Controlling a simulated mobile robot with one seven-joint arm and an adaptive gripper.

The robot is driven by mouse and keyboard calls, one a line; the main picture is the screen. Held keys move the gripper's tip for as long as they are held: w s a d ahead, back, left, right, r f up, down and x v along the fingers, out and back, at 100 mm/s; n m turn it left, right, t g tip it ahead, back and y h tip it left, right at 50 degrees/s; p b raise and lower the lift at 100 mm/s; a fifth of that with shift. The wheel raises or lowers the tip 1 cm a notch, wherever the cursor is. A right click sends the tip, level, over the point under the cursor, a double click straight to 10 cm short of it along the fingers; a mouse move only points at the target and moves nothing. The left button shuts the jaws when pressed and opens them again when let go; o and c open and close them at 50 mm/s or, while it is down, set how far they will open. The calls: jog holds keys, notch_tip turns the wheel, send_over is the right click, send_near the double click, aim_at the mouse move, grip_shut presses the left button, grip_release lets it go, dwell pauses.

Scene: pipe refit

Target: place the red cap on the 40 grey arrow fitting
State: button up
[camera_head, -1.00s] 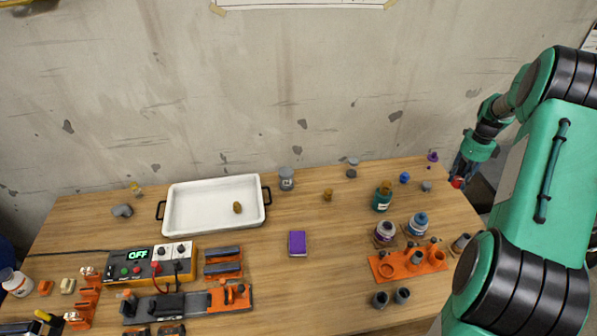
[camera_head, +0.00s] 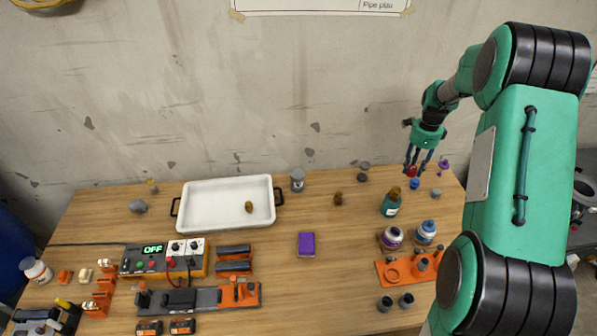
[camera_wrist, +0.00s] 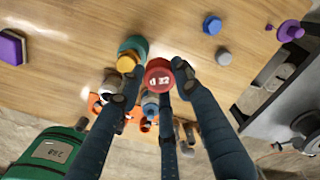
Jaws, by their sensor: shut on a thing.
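My gripper (camera_head: 413,166) is shut on the red cap (camera_head: 411,172) above the back right of the table. In the wrist view, the red cap (camera_wrist: 158,77) sits between my fingertips (camera_wrist: 154,84), its white-marked top facing the camera; the marking looks like "32". A grey fitting (camera_head: 363,171) stands to the left near the wall. A small grey piece (camera_head: 436,192) lies to the right, and it also shows in the wrist view (camera_wrist: 223,56). I cannot read a 40 or an arrow on either, so I cannot tell which is the named fitting.
A blue cap (camera_head: 414,183) and a purple piece (camera_head: 443,164) are close to my gripper. A green jar (camera_head: 391,203), two bottles, an orange holder (camera_head: 392,274) and dark cups (camera_head: 385,303) stand nearer. A white tray (camera_head: 228,220) is left; bare wood lies around the purple box (camera_head: 306,241).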

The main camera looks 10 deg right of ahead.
jog(key=s+a+n+p, duration=0.1)
jog(key=a+n+p, duration=0.85)
jog(key=a, duration=3.05)
jog(key=shift+d+f+n+b, duration=0.1)
jog(key=shift+f+n+b, duration=0.7)
jog(key=shift+f, duration=0.4)
jog(key=shift+d+f+n+b, duration=0.1)
jog(key=shift+f+n+b, duration=0.65)
jog(key=shift+f, duration=0.4)
jog(key=shift+w, duration=0.15)
send_over(298, 173)
jog(key=shift+a+f, duration=0.1)
jog(key=shift+f, duration=0.65)
jog(key=shift+f, duration=0.1)
jog(key=shift+f, duration=1.65)
jog(key=shift+f, duration=0.1)
